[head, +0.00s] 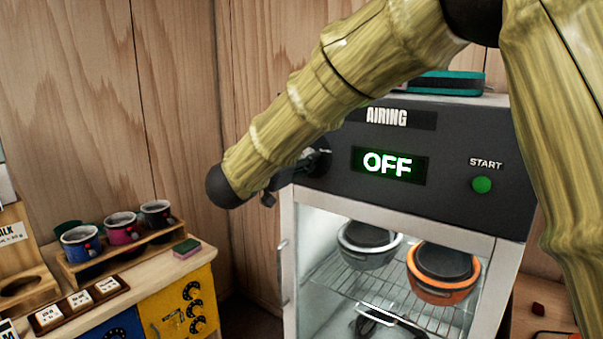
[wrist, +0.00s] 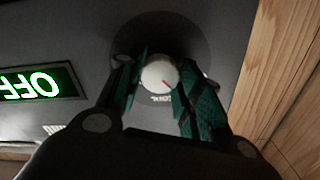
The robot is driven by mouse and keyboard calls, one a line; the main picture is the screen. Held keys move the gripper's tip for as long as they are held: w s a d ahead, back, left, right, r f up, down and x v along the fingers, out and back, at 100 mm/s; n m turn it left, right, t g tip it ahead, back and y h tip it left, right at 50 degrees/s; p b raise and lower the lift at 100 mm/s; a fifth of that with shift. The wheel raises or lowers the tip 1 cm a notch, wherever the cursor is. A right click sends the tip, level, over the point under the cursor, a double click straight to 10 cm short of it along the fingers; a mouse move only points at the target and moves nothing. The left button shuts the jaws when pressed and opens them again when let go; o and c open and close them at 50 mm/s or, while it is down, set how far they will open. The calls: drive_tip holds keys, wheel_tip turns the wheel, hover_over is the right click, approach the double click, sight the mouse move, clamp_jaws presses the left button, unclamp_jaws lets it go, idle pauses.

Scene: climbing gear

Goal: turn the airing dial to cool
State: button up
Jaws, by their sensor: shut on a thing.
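The airing cabinet's dark front panel (head: 450,187) carries the label AIRING and a lit display (head: 389,165) reading OFF. In the wrist view the same display (wrist: 40,84) shows upside down. Small lettering beside the dial is partly hidden and too blurred to read. In the head view my arm and gripper (head: 300,172) hide the dial.
A green START button (head: 482,185) is at the panel's right. Below, the lit cabinet holds a grey pot-like item (head: 368,258) and an orange one (head: 425,292) on a wire rack. A low bench (head: 165,270) with mugs stands at left. A teal item (head: 450,83) lies on top.

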drive_tip(key=m+b, duration=0.7)
drive_tip(key=b, duration=0.2)
drive_tip(key=shift+f+m, duration=0.15)
drive_tip(key=shift+m, duration=0.15)
drive_tip(key=shift+b, duration=0.3)
drive_tip(key=o, duration=1)
drive_tip(key=shift+o, duration=0.2)
drive_tip(key=shift+s, duration=0.1)
drive_tip(key=v, duration=1.1)
drive_tip(key=shift+s+a, duration=0.25)
drive_tip(key=shift+s, duration=0.05)
